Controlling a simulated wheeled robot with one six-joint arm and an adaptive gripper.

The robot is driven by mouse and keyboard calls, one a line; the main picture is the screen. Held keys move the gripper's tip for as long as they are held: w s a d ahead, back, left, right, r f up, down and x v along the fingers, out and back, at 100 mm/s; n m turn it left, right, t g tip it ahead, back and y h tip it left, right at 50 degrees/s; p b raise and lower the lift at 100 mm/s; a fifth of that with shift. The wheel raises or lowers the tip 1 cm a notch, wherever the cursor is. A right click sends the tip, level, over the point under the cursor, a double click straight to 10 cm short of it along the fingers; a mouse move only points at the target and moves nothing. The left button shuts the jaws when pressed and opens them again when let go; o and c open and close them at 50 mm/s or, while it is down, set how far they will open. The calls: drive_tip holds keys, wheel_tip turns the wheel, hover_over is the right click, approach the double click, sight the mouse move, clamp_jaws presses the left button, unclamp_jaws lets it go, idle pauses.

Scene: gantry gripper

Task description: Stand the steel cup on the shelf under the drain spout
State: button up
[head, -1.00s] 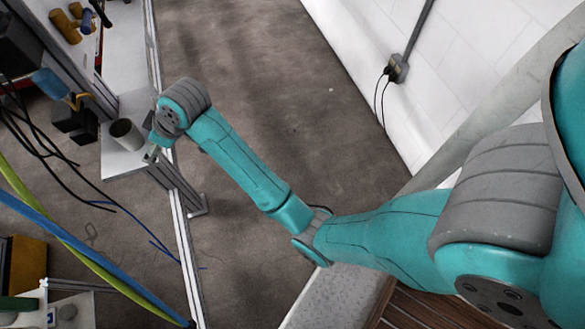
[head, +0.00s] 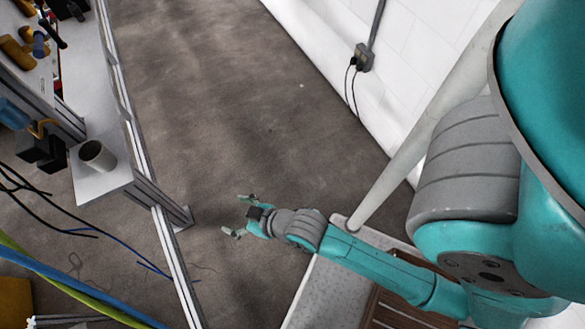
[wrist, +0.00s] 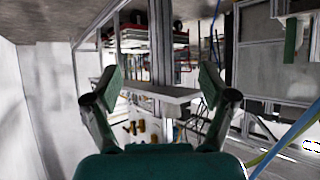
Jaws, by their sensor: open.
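The steel cup (head: 98,156) stands upright on a small white shelf (head: 104,183) at the left of the head view. A blue and black fitting (head: 40,148) is close to the cup's left; I cannot tell whether its outlet is directly above the cup. My gripper (head: 238,215) is open and empty, well to the right of the shelf, with a clear gap to the cup. In the wrist view my open fingers (wrist: 160,85) frame a pale shelf edge; I cannot make out the cup there.
A metal frame rail (head: 140,150) runs along the shelf's right side. Black cables and blue and green hoses (head: 70,290) hang below the shelf. Tools (head: 25,50) lie on the bench at the upper left. Floor (head: 220,120) between frame and wall is clear.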

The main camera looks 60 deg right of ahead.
drive_tip(key=s+r+t, duration=0.1)
drive_tip(key=s+r, duration=0.5)
drive_tip(key=s, duration=0.4)
drive_tip(key=s+d+r+t, duration=0.1)
drive_tip(key=s+r+t, duration=0.1)
drive_tip(key=s+r, duration=0.4)
drive_tip(key=s, duration=0.4)
drive_tip(key=shift+s+r+m+h, duration=0.2)
drive_tip(key=shift+s+m+h, duration=0.2)
